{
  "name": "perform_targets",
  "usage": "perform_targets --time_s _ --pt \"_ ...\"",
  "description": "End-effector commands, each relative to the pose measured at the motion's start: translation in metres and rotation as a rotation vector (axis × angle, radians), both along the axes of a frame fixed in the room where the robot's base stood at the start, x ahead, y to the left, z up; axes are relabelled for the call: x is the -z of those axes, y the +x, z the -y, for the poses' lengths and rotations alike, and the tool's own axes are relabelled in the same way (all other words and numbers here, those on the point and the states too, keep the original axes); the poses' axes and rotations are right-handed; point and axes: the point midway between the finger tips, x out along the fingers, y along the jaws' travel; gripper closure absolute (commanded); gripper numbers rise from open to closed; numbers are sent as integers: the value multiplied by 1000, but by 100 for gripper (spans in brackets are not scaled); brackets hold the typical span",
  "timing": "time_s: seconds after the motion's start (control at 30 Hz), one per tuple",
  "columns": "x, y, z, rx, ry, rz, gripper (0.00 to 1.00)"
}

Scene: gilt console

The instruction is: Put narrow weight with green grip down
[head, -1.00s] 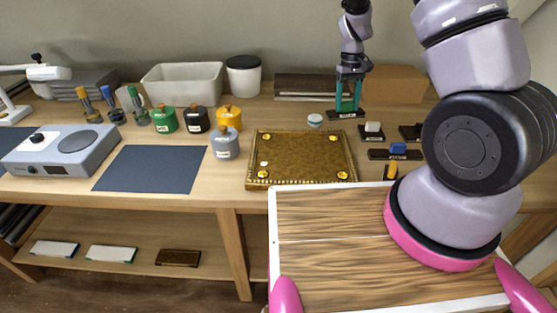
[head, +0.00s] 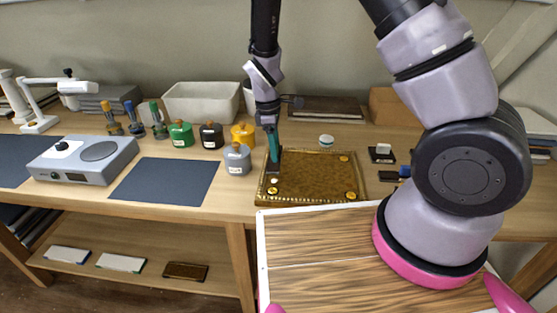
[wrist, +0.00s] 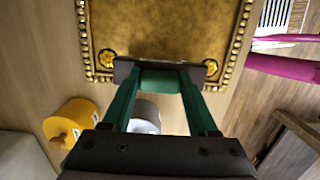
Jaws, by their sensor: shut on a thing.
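The narrow weight (wrist: 208,67) is a dark bar with a green grip (wrist: 160,79). My gripper (head: 273,153) has green fingers and is shut on that grip, as the wrist view shows. In the head view the weight's dark base (head: 273,169) is over the left part of the gilt tray (head: 312,180). I cannot tell whether it touches the tray. The tray has a beaded gold rim and yellow knobs at its corners; its back left corner is hidden behind my gripper.
A grey jar (head: 237,160) and a yellow jar (head: 243,135) stand just left of the tray. A dark mat (head: 165,181) is clear at left.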

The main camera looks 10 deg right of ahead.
Motion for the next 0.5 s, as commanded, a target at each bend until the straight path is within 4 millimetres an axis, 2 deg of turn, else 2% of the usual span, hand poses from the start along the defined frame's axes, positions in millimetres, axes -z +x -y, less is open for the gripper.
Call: perform_targets --time_s 0.23,0.5 --pt "35 0 1 3 -2 -2 100" --pt "39 0 0 2 0 0 100"
